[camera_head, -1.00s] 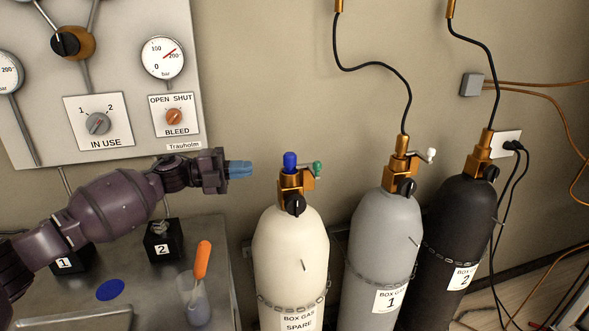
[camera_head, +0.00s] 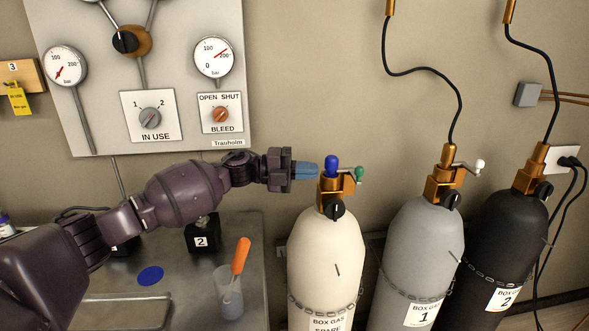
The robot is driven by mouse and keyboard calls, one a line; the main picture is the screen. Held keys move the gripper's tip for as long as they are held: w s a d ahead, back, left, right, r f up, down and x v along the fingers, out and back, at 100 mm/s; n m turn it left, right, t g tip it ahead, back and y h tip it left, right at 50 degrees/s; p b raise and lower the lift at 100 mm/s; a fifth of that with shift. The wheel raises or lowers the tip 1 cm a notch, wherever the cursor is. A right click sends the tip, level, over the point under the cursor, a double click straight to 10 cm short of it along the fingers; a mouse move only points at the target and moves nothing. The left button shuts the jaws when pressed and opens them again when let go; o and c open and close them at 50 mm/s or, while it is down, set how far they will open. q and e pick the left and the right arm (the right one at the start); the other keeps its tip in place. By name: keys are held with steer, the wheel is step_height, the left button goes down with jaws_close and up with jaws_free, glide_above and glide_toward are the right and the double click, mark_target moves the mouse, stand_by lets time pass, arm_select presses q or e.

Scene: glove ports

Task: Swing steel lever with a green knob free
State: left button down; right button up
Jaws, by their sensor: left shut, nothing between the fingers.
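The steel lever's green knob (camera_head: 360,174) sticks out to the right of the brass valve block (camera_head: 339,188) on the cream spare gas cylinder (camera_head: 327,256). Little of the lever's short steel arm can be made out. A blue cap (camera_head: 332,166) stands upright on the valve, and a black knob (camera_head: 335,209) is on its front. My left gripper (camera_head: 314,171) is shut and empty, its blue fingers pointing right. In the picture its tips are just left of the blue cap; contact cannot be told. The green knob is on the cap's far side from the gripper. My right gripper is not in view.
A grey cylinder 1 (camera_head: 416,245) with a white-knobbed lever (camera_head: 479,164) and a black cylinder 2 (camera_head: 508,240) stand to the right, chained. Hoses rise from both. A gauge panel (camera_head: 180,80) is behind my arm. A beaker (camera_head: 229,295) with an orange-handled tool stands on the metal bench.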

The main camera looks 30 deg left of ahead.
mark_target(356, 174)
arm_select(q)
steer(key=x, duration=0.7)
steer(key=shift+w+d+p, duration=0.15)
steer(key=shift+d+p, duration=0.05)
steer(key=shift+p, duration=0.15)
steer(key=shift+w+d, duration=0.1)
steer(key=shift+d, duration=0.15)
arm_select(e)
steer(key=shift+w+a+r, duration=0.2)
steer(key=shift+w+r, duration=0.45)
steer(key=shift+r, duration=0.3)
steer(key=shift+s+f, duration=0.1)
